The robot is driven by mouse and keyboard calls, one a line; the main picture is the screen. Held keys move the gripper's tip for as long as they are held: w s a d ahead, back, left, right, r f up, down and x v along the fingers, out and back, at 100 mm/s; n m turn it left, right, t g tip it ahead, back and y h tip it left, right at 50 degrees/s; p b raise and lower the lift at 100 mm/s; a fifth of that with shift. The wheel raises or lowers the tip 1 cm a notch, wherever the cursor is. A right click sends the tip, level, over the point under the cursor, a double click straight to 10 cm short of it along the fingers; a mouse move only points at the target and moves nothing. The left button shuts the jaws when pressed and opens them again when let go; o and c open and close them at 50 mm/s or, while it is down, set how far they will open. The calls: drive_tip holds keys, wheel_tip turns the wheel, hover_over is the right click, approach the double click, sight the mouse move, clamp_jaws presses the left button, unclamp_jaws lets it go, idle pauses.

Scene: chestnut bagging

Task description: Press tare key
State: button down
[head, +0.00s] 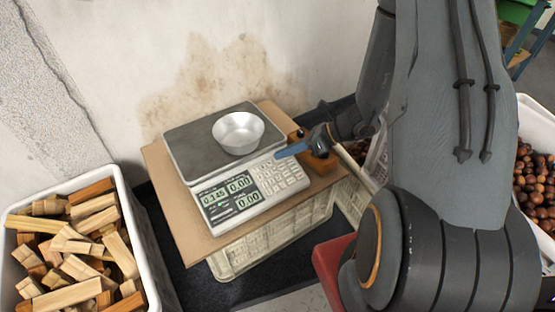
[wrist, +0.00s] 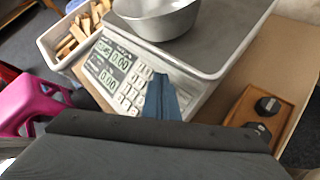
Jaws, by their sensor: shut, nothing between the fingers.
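The scale (head: 230,205) stands on a brown board, with a grey pan and a silver metal bowl (head: 238,132) on it. The bowl looks empty in the head view and shows partly in the wrist view (wrist: 158,18). The lit displays (head: 226,190) seem to read 0.145, 0.00 and 0.00. The white keypad (head: 280,178) is right of the displays; the tare key's label is too small to read. My gripper (head: 282,153) is shut and empty, its blue fingertips over the keypad's upper edge. In the wrist view the fingertips (wrist: 163,82) are at the keypad's edge; contact cannot be told.
A wooden block with dark knobs (wrist: 260,112) sits right of the scale. The board (head: 168,195) rests on a pale crate (head: 235,258). A white bin of firewood (head: 125,195) stands left, a bin of chestnuts (head: 538,118) far right. A pink stool (wrist: 32,100) shows in the wrist view.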

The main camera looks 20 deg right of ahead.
drive_tip(key=shift+w+f, duration=0.1)
drive_tip(key=shift+f, duration=0.3)
drive_tip(key=shift+w+f, duration=0.1)
drive_tip(key=shift+f, duration=0.2)
idle(0.6)
drive_tip(key=shift+r, duration=0.15)
drive_tip(key=shift+s+r+p, duration=0.2)
drive_tip(key=shift+r+p, duration=0.4)
drive_tip(key=r+p, duration=0.1)
drive_tip(key=s+r+p, duration=0.1)
drive_tip(key=r+p, duration=0.2)
drive_tip(key=shift+s+d+r, duration=0.2)
drive_tip(key=shift+s+r, duration=0.1)
drive_tip(key=shift+r, duration=0.05)
idle(1.8)
